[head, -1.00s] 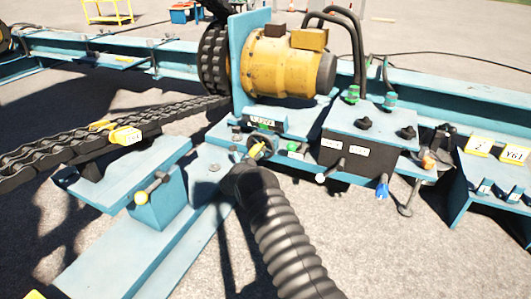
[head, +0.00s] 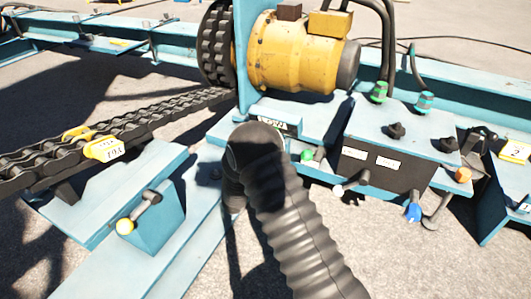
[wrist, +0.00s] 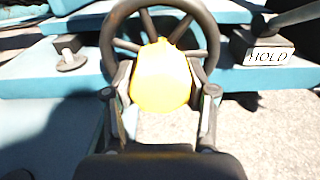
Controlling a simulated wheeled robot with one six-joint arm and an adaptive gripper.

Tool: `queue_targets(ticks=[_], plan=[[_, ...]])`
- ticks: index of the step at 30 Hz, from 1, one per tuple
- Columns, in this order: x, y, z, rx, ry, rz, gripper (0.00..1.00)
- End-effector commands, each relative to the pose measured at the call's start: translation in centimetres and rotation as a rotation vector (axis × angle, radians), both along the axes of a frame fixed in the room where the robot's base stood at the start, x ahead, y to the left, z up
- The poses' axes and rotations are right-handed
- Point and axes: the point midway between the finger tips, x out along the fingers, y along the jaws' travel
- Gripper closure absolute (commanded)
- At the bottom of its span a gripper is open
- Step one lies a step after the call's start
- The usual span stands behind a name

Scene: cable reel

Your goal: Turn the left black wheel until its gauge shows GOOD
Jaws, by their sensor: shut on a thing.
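In the wrist view a black spoked wheel (wrist: 208,40) stands upright in front of my gripper (wrist: 162,96). My fingers are on both sides of a yellow grip (wrist: 160,72) at the lower part of the wheel and are shut on it. In the head view my own dark ribbed arm covers the wheel and the gripper. A small dark block with a white-lettered plate (head: 272,124) stands just behind that spot; I cannot read it there. The wrist view shows a white plate reading HOLD (wrist: 267,57) to the right of the wheel. GOOD is not readable anywhere.
A box with two black knobs (head: 396,130) and white labels stands to the right. A yellow motor (head: 295,55) is behind. Grey ground (head: 420,265) is open at front right.

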Motion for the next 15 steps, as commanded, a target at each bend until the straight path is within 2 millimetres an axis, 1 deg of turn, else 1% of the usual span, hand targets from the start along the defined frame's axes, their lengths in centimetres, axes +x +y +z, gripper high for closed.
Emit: queue_targets(ticks=[3, 6, 15], plan=[[-0.66, 0.02, 0.04, 0.016, -0.009, 0.001, 1.0], [-0.88, -0.04, 0.06, 0.023, -0.013, 0.0, 1.0], [-0.88, -0.23, 0.07, 0.025, -0.013, -0.002, 1.0]])
